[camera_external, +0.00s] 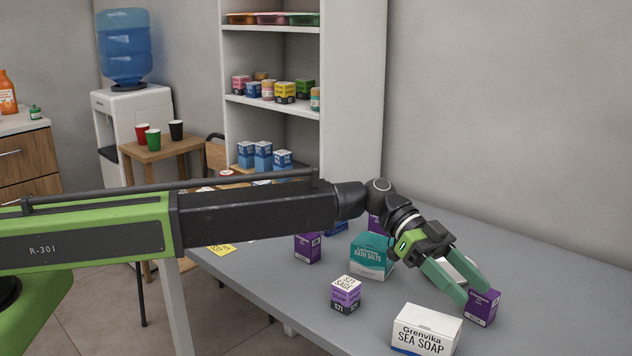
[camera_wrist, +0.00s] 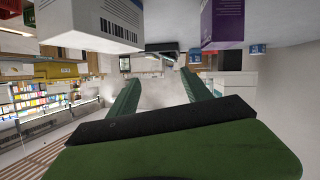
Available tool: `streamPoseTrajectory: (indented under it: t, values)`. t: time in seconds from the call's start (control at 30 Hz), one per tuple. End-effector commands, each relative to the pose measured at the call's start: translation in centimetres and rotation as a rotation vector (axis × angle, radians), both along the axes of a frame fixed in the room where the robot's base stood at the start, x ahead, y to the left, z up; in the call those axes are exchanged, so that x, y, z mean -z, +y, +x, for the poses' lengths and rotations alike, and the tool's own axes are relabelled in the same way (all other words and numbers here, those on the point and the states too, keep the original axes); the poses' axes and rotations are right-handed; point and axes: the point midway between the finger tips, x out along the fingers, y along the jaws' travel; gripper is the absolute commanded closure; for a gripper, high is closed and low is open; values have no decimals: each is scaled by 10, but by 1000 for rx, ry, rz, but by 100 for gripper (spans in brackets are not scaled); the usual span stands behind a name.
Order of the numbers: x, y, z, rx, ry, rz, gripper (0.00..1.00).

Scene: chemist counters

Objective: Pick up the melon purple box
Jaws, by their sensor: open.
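My gripper (camera_external: 474,293) points down and to the right over the counter, its two green fingers apart. In the external view the fingertips overlap the top of a purple box (camera_external: 482,308) near the right. In the wrist view the fingers (camera_wrist: 160,77) are spread with no box between them; a purple box (camera_wrist: 222,24) shows at the top, to the right of them. More purple boxes stand farther left (camera_external: 308,248) and behind my wrist (camera_external: 374,224). Their labels are too small to read, so I cannot tell which is melon.
A white Sea Soap box (camera_external: 426,331) stands in front, and a white box (camera_wrist: 97,22) shows in the wrist view. A teal Bath Salts box (camera_external: 371,257) and a purple-and-white Sage box (camera_external: 345,293) stand to the left. A white item behind the fingers is partly hidden. The wall is behind.

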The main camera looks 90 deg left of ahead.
Motion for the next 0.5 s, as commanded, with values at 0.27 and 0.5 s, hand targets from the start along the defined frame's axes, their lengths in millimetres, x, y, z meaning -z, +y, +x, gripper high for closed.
streamPoseTrajectory:
  t: [0.27,0.5]
  values:
    - [-7,68,48,-5,-125,142,43]
    - [14,67,46,-5,-125,143,43]
